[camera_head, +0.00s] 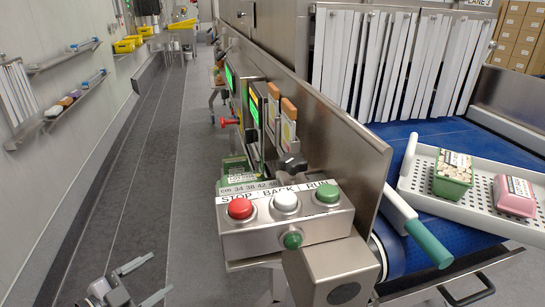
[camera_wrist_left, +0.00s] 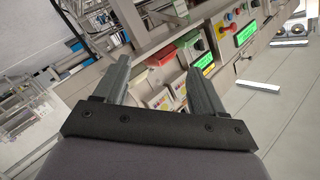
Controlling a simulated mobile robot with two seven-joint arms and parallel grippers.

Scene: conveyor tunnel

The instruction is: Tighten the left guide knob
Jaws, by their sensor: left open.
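A black knob (camera_head: 291,165) sits on the conveyor's left side wall, just behind the control box. I take it for the left guide knob. A scale strip with centimetre numbers (camera_head: 250,187) lies beside and below it. My left gripper (camera_head: 146,277) is low at the bottom left of the head view, over the floor. It is open and empty, well apart from the knob. In the left wrist view both fingers (camera_wrist_left: 163,68) are spread, with the machine's side behind them; I cannot make out the knob there. My right gripper is not in view.
The control box (camera_head: 290,236) carries red, white and green buttons. A white perforated tray (camera_head: 475,210) with a green punnet (camera_head: 454,176) and a pink one (camera_head: 514,196) rests on the blue belt (camera_head: 400,135). Strip curtains (camera_head: 395,65) hang behind. The aisle floor (camera_head: 130,200) at left is clear.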

